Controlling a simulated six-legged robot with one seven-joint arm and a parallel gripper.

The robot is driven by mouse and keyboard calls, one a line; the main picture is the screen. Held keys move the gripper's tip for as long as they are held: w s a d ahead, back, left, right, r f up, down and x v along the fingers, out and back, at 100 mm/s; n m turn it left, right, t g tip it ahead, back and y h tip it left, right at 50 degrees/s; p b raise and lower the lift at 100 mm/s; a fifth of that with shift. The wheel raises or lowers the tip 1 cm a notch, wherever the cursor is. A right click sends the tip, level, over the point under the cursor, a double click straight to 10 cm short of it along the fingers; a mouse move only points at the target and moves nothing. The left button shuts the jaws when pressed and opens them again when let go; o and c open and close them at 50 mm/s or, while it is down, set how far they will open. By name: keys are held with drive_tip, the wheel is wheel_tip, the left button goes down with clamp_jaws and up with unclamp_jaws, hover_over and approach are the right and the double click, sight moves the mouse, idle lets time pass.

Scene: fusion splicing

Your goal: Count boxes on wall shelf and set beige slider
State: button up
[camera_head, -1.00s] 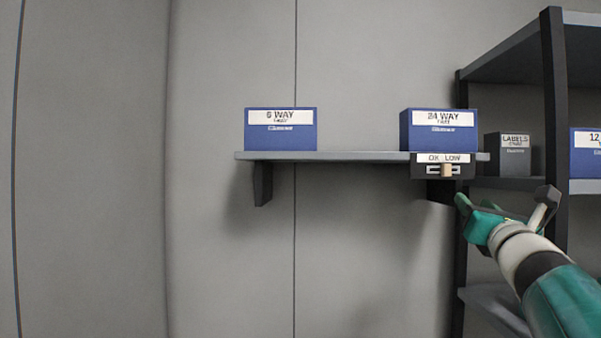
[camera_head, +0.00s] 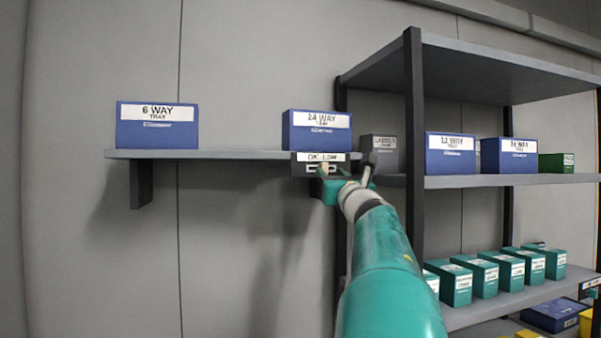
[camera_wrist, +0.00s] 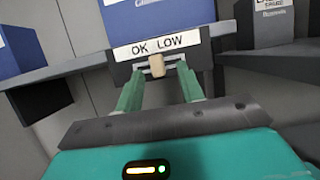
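The wall shelf (camera_head: 230,154) carries two blue boxes: a 6 WAY tray box (camera_head: 157,125) at left and a 24 WAY tray box (camera_head: 316,131) at right. Under its right end is a dark panel labelled OK and LOW (camera_wrist: 158,47). The beige slider (camera_wrist: 157,66) sits about mid-slot, between the OK and LOW sides; it shows small in the head view (camera_head: 324,169). My gripper (camera_wrist: 158,87) is open and empty, its green fingers apart below the slider, one toward each side. In the head view my gripper (camera_head: 347,178) partly covers the panel's right side.
A dark rack (camera_head: 414,140) stands right of the wall shelf, with a grey LABELS box (camera_head: 379,152) and other blue boxes (camera_head: 450,155). Several teal boxes (camera_head: 484,276) fill its lower shelf. The wall below the wall shelf is clear at left.

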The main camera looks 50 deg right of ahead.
sight(332, 164)
drive_tip(key=shift+w+d+r, duration=0.25)
drive_tip(key=shift+w+r, duration=0.25)
drive_tip(key=shift+w, duration=0.35)
drive_tip(key=shift+w+d, duration=0.15)
clamp_jaws()
drive_tip(key=shift+s+d, duration=0.35)
drive_tip(key=shift+d, duration=0.2)
drive_tip(key=shift+s+d, duration=0.35)
drive_tip(key=shift+d, duration=0.2)
unclamp_jaws()
drive_tip(key=shift+d, duration=0.15)
drive_tip(key=shift+s, duration=0.1)
